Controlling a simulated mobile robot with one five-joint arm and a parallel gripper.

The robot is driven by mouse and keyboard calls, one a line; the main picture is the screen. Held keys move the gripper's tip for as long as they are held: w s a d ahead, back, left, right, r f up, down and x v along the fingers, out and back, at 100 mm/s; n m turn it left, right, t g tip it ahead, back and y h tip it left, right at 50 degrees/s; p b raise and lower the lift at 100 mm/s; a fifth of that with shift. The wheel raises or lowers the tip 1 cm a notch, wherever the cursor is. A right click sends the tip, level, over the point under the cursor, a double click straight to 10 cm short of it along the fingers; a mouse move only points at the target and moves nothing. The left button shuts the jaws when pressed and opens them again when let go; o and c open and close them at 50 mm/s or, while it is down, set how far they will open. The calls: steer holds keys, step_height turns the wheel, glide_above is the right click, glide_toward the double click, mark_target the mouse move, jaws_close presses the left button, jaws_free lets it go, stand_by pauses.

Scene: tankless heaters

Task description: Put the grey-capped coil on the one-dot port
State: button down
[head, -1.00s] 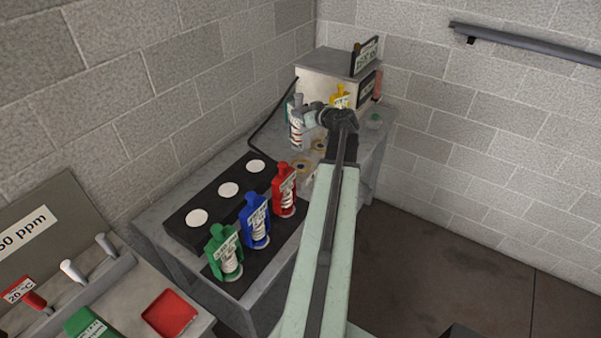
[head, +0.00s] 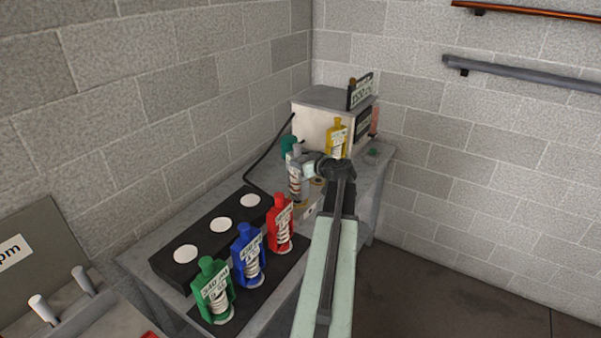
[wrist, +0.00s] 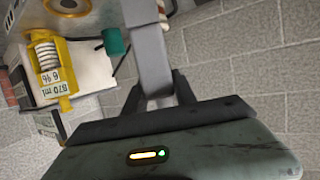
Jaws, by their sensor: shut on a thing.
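The grey-capped coil (head: 296,178) is held upright above the bench in the head view, at the left side of my gripper (head: 312,165). In the wrist view my gripper (wrist: 155,98) is shut on its grey cap (wrist: 150,50); the coil's lower part is out of that view. Pale yellow ring ports (head: 318,182) are partly hidden behind the coil and gripper. The wrist view shows one ring port (wrist: 66,6) at the top left edge. I cannot make out any port dots. Whether the coil's base touches a port I cannot tell.
A yellow coil (head: 337,138) stands by the white heater box (head: 322,110); a teal-capped item (head: 289,148) is behind the held coil. Red (head: 280,222), blue (head: 248,255) and green (head: 214,290) coils stand along the front. A black block with white discs (head: 175,270) lies left.

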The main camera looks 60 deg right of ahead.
step_height(320, 180, down, 2)
steer(key=shift+f+b, duration=0.2)
steer(key=shift+b, duration=0.4)
steer(key=shift+r, duration=0.2)
steer(key=c, duration=1)
jaws_free()
steer(key=shift+f, duration=0.15)
steer(key=shift+r, duration=0.25)
steer(key=p+v, duration=0.4)
steer(key=v, duration=0.8)
steer(key=shift+f, duration=0.15)
